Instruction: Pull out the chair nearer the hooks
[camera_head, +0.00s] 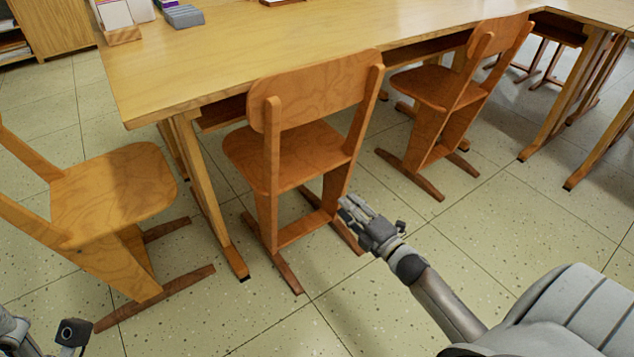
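No hooks are in view. A brown wooden chair (317,93) stands at the near long side of the table, its seat partly under the edge and its backrest towards me. A second, similar chair (438,88) stands to its right at the same side. My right gripper (350,208) is low, beside or in front of the first chair's lower right frame. Whether it touches the chair is unclear, and its finger opening is not clear. My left gripper (68,338) shows only partly at the bottom left corner, away from both chairs.
A lighter wooden chair (112,195) stands at the left, near the table's end. The long wooden table (230,58) holds boxes (122,14) and grey blocks (184,16). Another table stands at the right. Tiled floor (510,235) is clear at the right of the chairs.

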